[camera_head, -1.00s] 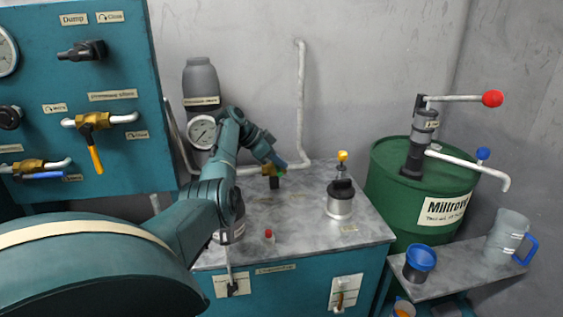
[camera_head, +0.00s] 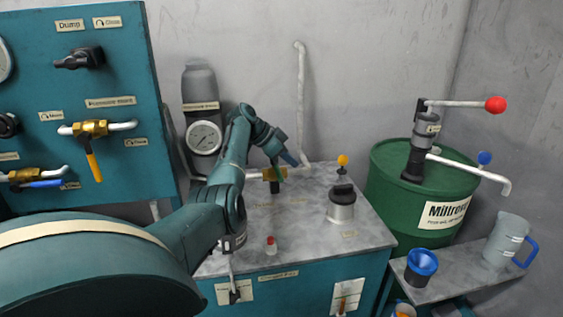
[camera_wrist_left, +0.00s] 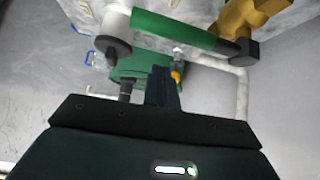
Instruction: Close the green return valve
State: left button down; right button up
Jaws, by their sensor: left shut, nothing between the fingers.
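The return valve has a brass body (camera_head: 268,174) on the white pipe at the back of the metal worktop. Its green handle (camera_head: 282,172) shows beside my left gripper (camera_head: 291,160). In the left wrist view the green handle (camera_wrist_left: 172,29) lies across the top, running from a grey-white round part to the brass body (camera_wrist_left: 246,20). My left gripper (camera_wrist_left: 162,86) is shut and empty, with its fingers just below the handle in that view. I cannot tell whether the fingers touch the handle. My right gripper is not in view.
A pressure gauge (camera_head: 204,138) is behind my arm. A green drum (camera_head: 390,165) with a pump stands right. The teal valve panel (camera_head: 95,20) is left.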

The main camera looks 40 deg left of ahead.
pick_arm(q)
jog(key=b+v, duration=0.1)
jog(key=v, duration=0.7)
jog(key=shift+a+r, duration=0.15)
jog(key=shift+a, duration=0.05)
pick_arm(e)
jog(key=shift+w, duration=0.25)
pick_arm(q)
jog(key=shift+s, duration=0.1)
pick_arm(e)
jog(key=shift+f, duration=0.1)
